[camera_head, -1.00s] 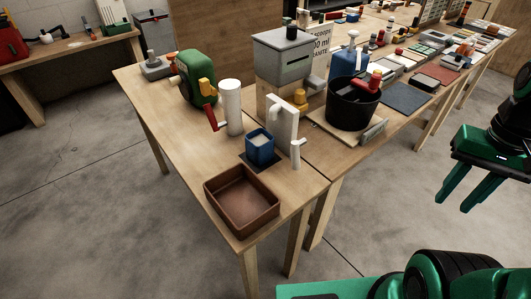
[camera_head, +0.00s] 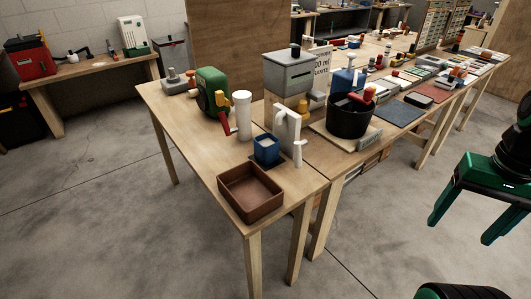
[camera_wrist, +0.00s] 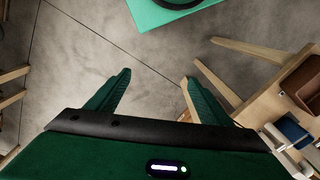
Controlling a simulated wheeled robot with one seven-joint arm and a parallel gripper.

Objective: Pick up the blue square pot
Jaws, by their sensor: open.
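The blue square pot (camera_head: 266,150) stands upright on the near wooden table, just behind the brown square tray (camera_head: 251,194) and left of a white spout-like stand (camera_head: 287,131). My gripper (camera_head: 462,232) is open and empty, over bare floor to the right of the table, well apart from the pot. Its two green fingers also show in the wrist view (camera_wrist: 155,85), with floor between them.
The brown tray sits at the table's front corner. The floor between table and gripper is clear.

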